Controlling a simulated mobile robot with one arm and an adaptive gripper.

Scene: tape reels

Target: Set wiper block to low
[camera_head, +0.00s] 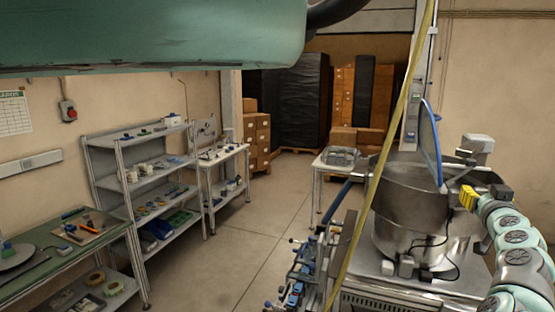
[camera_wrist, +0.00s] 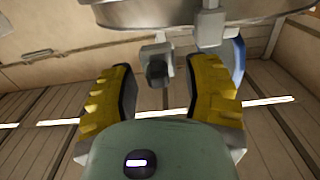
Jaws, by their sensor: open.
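My gripper (camera_wrist: 160,68) is open in the wrist view, with one yellow ridged finger on each side. A small grey block with a dark end (camera_wrist: 157,72) shows between the fingertips, apart from both. I cannot tell for sure whether it is the wiper block, and no low marking is readable. A lighter grey block (camera_wrist: 208,30) hangs beside it under a steel rim (camera_wrist: 150,14). In the head view my gripper (camera_head: 472,194) is at the right side of the large steel bowl (camera_head: 408,205), with one yellow finger clearly visible.
A blue curved strip (camera_head: 431,140) rises at the bowl. A yellow strap (camera_head: 383,150) runs down in front of it. Small grey boxes and a cable (camera_head: 448,240) are on the bowl's front. Shelves (camera_head: 150,170) and a green bench (camera_head: 85,240) stand left. The middle floor is clear.

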